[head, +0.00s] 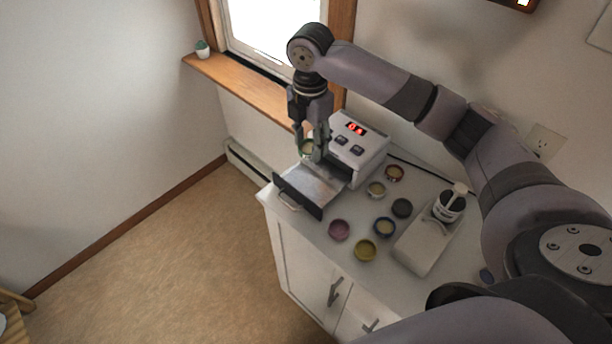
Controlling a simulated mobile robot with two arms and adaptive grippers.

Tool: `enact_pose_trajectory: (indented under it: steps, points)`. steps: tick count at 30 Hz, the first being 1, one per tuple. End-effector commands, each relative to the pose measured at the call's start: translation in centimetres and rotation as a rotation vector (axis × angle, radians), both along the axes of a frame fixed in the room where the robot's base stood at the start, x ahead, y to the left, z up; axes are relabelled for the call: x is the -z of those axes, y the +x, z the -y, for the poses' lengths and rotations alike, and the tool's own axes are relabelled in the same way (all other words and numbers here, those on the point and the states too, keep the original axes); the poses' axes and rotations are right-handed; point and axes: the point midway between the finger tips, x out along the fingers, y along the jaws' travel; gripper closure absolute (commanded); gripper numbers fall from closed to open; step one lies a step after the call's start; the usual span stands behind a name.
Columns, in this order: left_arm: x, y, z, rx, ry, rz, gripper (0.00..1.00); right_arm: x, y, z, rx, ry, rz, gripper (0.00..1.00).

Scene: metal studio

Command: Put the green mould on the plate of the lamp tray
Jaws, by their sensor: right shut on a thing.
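The lamp box (358,141) is white with a red display and stands at the back left of the white cabinet top. Its tray (309,184) is pulled out to the front left, with a dark front panel and handle. My right gripper (312,152) points down above the back part of the tray. It is shut on a small round mould (307,147) with a greenish rim, partly hidden by the fingers. The mould appears held above the tray; the exact gap cannot be told. The tray's plate is not clearly distinguishable. My left gripper is out of view.
Several round moulds stand right of the tray, among them a pink one (339,229), a yellow one (365,249), a blue-rimmed one (384,227) and a black one (402,208). A window sill (240,88) is behind.

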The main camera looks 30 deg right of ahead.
Motion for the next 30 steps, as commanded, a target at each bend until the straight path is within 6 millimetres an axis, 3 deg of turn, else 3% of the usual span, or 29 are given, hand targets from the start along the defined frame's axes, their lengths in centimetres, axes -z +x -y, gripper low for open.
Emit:
enact_pose_trajectory:
  steps: [3,9,22,30]
  points:
    - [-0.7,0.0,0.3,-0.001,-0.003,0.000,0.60,3.2,-0.1,0.0,0.001,-0.001,-0.005,0.77]
    - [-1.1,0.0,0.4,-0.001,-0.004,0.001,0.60,7.2,-0.1,0.0,0.000,0.000,-0.001,0.77]
    - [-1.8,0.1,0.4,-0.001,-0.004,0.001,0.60,12.2,0.0,-0.1,0.001,0.001,-0.001,0.77]
    - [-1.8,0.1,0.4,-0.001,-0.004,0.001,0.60,12.6,0.0,-0.1,0.000,0.001,0.002,0.77]
